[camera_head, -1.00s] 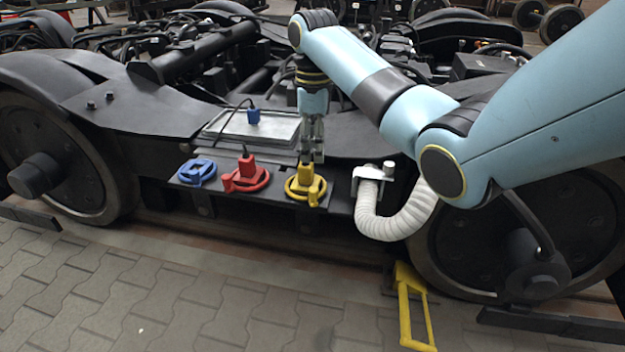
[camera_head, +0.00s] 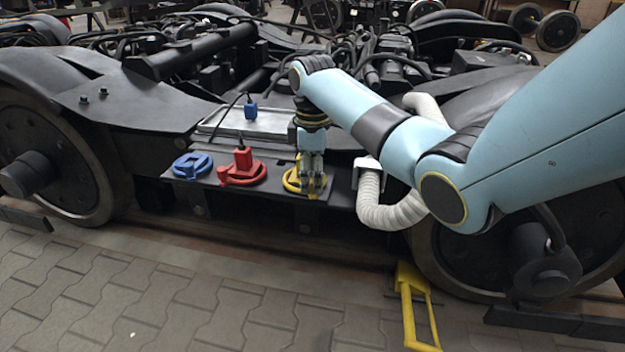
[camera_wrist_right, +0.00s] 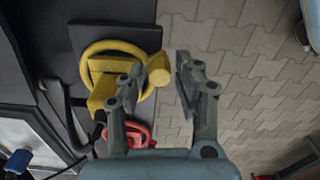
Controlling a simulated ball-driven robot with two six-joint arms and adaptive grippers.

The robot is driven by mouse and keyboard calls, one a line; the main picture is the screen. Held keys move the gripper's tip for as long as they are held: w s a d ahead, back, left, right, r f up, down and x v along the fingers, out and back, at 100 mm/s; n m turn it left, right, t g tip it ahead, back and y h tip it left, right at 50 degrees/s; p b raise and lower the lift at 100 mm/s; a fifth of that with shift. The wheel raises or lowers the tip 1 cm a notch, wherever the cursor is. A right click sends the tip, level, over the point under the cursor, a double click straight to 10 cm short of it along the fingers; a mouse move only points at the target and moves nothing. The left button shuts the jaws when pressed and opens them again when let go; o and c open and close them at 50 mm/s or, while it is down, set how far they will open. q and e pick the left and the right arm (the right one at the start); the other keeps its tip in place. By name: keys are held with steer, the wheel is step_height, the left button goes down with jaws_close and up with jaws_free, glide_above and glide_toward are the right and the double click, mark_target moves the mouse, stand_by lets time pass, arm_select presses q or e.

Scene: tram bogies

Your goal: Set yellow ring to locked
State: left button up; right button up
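The yellow ring (camera_head: 290,183) sits at the right end of a black plate on the bogie's side, partly hidden behind my right gripper (camera_head: 313,190). In the right wrist view the yellow ring (camera_wrist_right: 89,61) surrounds a blocky yellow part, and a rounded yellow lug (camera_wrist_right: 158,68) sticks out from its rim. My right gripper (camera_wrist_right: 160,85) is open, with the lug between its two fingertips. I see a gap between the lug and the right finger; contact with the left finger I cannot tell. My left gripper is not in view.
Left of it are a red ring (camera_head: 242,176) with a red plug and a blue ring (camera_head: 193,166). A blue plug (camera_head: 250,110) stands on a silver lid (camera_head: 262,124). A white corrugated hose (camera_head: 390,214) hangs close on the right. A yellow bracket (camera_head: 406,305) stands below.

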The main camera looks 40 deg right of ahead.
jaws_close()
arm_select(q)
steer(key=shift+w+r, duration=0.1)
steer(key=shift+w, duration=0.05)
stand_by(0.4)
